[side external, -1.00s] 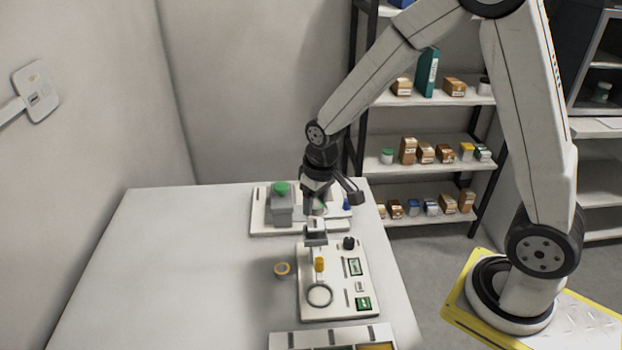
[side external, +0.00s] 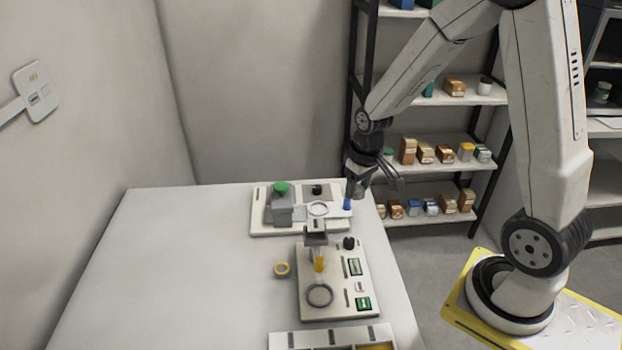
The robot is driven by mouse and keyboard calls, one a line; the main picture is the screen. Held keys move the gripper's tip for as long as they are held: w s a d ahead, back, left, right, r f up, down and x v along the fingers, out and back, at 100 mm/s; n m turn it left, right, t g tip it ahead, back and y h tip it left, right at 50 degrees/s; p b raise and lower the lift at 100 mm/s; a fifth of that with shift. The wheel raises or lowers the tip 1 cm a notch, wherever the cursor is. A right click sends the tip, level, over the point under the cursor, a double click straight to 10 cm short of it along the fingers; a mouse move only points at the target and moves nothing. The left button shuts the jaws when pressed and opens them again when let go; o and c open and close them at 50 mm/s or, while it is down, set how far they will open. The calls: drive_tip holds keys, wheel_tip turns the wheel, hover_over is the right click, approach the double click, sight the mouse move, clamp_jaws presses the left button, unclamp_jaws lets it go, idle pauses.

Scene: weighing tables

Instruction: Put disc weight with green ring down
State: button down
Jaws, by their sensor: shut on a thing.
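My gripper (side external: 362,188) is at the back right of the table, above the right edge of the rear white device (side external: 262,230). It is shut on a small greyish-green thing at its tips, which I take to be the disc weight with green ring (side external: 358,192). The weight is tiny here, and its ring is hard to make out. The gripper is just right of a blue knob (side external: 347,204). The rear device also has a pale ring (side external: 319,209), and nothing shows on it.
A tray (side external: 280,341) is nearest. The table's left is clear.

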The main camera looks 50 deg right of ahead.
drive_tip(key=shift+d, duration=0.15)
drive_tip(key=w+d+f, duration=0.2)
drive_tip(key=w+f, duration=0.2)
drive_tip(key=w, duration=0.5)
approach(318, 209)
drive_tip(key=shift+s+a+f, duration=0.1)
drive_tip(key=shift+s+f, duration=0.15)
drive_tip(key=shift+f, duration=0.2)
drive_tip(key=shift+w+f, duration=0.4)
drive_tip(key=shift+f, duration=0.05)
drive_tip(key=shift+w+f, duration=0.25)
drive_tip(key=shift+f, duration=1.55)
drive_tip(key=shift+f, duration=0.6)
